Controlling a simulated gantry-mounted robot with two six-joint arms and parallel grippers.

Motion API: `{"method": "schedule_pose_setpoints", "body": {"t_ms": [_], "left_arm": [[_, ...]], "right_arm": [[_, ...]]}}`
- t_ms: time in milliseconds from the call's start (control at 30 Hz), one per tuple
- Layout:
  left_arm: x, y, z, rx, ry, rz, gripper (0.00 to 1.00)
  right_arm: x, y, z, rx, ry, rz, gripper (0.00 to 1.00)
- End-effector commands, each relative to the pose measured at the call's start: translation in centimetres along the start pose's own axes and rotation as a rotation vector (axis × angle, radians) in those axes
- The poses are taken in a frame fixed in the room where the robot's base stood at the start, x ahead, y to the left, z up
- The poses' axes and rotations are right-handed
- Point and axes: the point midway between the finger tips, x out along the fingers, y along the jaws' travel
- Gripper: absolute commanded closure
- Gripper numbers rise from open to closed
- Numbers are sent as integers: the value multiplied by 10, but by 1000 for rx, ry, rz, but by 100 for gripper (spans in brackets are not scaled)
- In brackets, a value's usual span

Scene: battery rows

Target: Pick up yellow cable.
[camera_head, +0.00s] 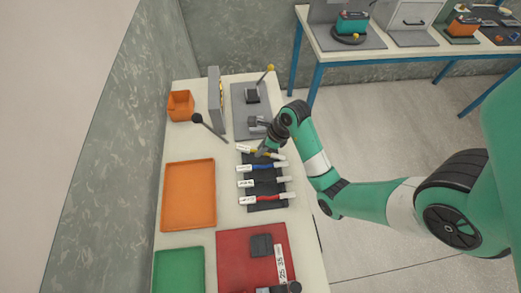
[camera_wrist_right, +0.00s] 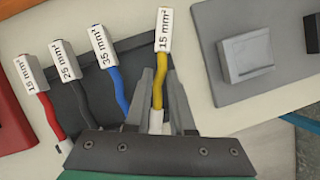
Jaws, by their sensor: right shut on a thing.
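The yellow cable (camera_wrist_right: 159,92) is between the fingers of my right gripper (camera_wrist_right: 161,90) in the right wrist view. Its white end label reads 15 mm². In the head view my right gripper (camera_head: 262,150) is at the top end of the cable holder, and the yellow cable's white end (camera_head: 244,149) sticks out to its left. The gripper is shut on the cable. Whether the cable is clear of the holder is hard to tell. My left gripper does not show.
The dark holder (camera_head: 268,205) carries blue (camera_head: 262,167), black (camera_head: 265,182) and red (camera_head: 266,198) cables close by. An orange tray (camera_head: 165,195), a green tray (camera_head: 180,270) and a red mat (camera_head: 230,277) lie on the table. A grey fixture (camera_head: 238,125) stands beyond.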

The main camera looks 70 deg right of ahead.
Motion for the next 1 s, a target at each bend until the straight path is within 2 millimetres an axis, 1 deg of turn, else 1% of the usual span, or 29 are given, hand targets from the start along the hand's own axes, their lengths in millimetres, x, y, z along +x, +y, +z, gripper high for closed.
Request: {"method": "schedule_pose_setpoints", "body": {"t_ms": [167, 267, 300, 333, 533, 600, 633, 700, 800, 900, 1000], "left_arm": [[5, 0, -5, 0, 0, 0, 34], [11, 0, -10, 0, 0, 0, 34], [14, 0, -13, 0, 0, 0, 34], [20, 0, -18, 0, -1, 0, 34], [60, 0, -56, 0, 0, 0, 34], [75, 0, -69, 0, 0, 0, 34], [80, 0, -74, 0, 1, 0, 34], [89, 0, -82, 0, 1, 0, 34], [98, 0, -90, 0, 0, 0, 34], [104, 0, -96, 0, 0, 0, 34], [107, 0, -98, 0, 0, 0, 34]], "right_arm": [[-12, 0, 5, -1, -1, -1, 100], [-26, 0, 11, -1, -2, -2, 100], [-33, -1, 14, -1, -3, -3, 100], [-42, 1, 14, 1, -2, -2, 100], [-96, 12, 1, 3, 1, 0, 100], [-116, 16, -4, 4, 1, -1, 100], [-122, 19, -10, 6, 2, 0, 100], [-136, 27, -28, 8, 2, 1, 100], [-152, 34, -47, 8, 2, 0, 100], [-163, 40, -60, 5, 0, 0, 100], [-169, 44, -68, 2, 0, -1, 100]]}}
